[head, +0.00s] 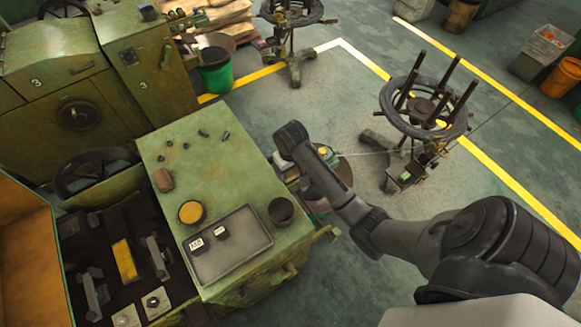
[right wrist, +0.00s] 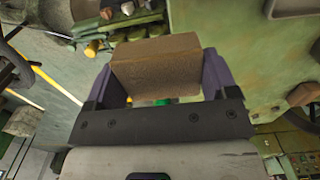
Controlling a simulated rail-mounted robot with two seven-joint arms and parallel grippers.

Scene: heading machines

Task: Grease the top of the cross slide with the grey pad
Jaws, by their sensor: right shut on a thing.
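In the right wrist view my right gripper (right wrist: 160,84) is shut on a brownish-grey block-shaped pad (right wrist: 155,62), held between its two fingers. In the head view my right arm reaches in from the lower right to the right edge of the green machine top (head: 215,160); the fingers and pad cannot be made out there. A round tin with yellow content (head: 191,212) stands on that top. I cannot tell for sure which part is the cross slide; an open dark bay with a yellow strip (head: 124,262) and metal blocks lies at the lower left. My left gripper is not in view.
A brown block (head: 163,180), a grey tray (head: 228,258) with labelled dark pieces, a dark cup (head: 281,211) and several small parts sit on the green top. A green bucket (head: 214,78) and a wheeled stand (head: 424,105) are on the floor beyond.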

